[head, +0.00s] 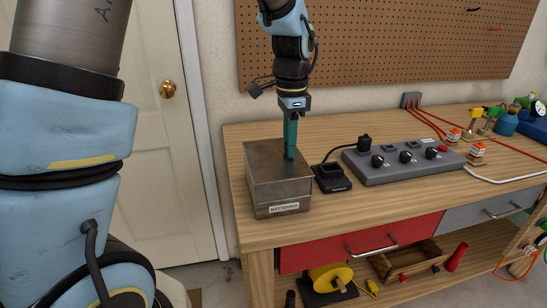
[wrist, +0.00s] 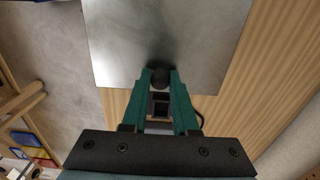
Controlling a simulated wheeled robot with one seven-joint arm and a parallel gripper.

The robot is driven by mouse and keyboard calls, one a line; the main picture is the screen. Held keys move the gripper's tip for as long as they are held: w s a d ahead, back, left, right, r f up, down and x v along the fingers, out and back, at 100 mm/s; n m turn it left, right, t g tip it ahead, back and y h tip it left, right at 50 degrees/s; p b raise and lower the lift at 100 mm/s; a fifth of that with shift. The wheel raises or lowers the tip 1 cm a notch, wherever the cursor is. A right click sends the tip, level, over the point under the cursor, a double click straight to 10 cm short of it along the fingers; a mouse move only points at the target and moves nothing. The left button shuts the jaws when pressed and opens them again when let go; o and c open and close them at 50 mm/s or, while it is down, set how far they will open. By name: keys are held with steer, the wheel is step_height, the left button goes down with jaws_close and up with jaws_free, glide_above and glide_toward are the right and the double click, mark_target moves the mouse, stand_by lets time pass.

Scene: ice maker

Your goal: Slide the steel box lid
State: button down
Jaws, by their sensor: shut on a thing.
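The steel box (head: 280,192) stands at the left end of the wooden workbench, with a white label reading "BATTERIES" on its front. Its flat steel lid (head: 268,160) covers the top; I see no clear gap at its edges. The lid also fills the upper middle of the wrist view (wrist: 165,30). My gripper (head: 290,154) points down at the lid's right side. In the wrist view its green fingertips (wrist: 160,76) are closed around a small dark knob (wrist: 160,80) near the lid's edge. The box's inside is hidden.
A black charger (head: 332,178) sits just right of the box, with a cable to a grey control panel (head: 405,163) with knobs. A pegboard (head: 400,45) is on the wall behind. The bench's left edge is close to the box; a door is beyond it.

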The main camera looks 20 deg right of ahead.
stand_by(0.5)
steer(key=w+a, duration=0.1)
steer(key=a, duration=1)
steer(key=shift+w+a, duration=0.25)
steer(key=shift+a, duration=0.15)
steer(key=c, duration=0.7)
jaws_free()
stand_by(0.4)
steer(key=shift+p, duration=0.3)
step_height(320, 180, up, 7)
steer(key=p, duration=0.6)
steer(key=s+a+n, duration=0.1)
steer(key=a+n, duration=0.5)
steer(key=a+f+n+t, duration=0.1)
steer(key=a+n, duration=0.5)
steer(key=a, duration=0.1)
steer(key=s+a+f+n, duration=0.1)
steer(key=a+n, duration=0.5)
steer(key=shift+s+a+f+t, duration=0.2)
steer(key=shift+s+t, duration=0.1)
steer(key=shift+s, duration=0.05)
